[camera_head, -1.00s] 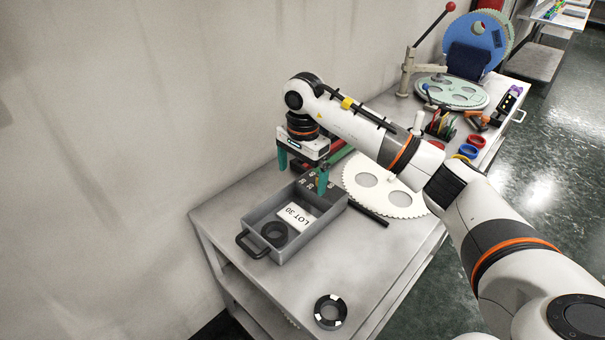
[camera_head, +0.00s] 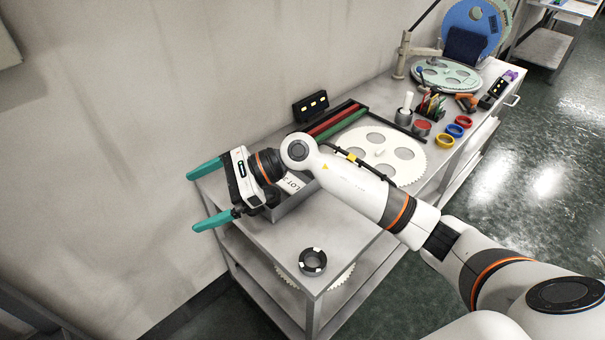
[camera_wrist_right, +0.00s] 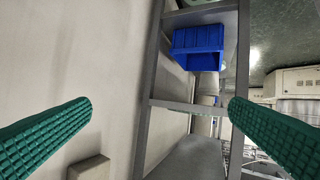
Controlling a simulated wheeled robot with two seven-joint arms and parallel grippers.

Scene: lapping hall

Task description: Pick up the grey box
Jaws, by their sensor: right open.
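The grey box (camera_head: 293,204) sits on the metal bench top near its left end. My right wrist and forearm cover much of it; a grey side wall and part of its white "LOT" label show. My right gripper (camera_head: 194,202) is open and empty, its teal fingers pointing left, past the bench's left end and away from the box. In the right wrist view, the open fingers (camera_wrist_right: 160,106) have nothing between them up close, and the grey box does not show. My left gripper is not in view.
A black ring (camera_head: 313,262) lies on the bench's near corner. A large white gear disc (camera_head: 385,150) lies behind my forearm. A wall runs along the bench's left side. The right wrist view shows a blue bin (camera_wrist_right: 198,47) on a metal frame.

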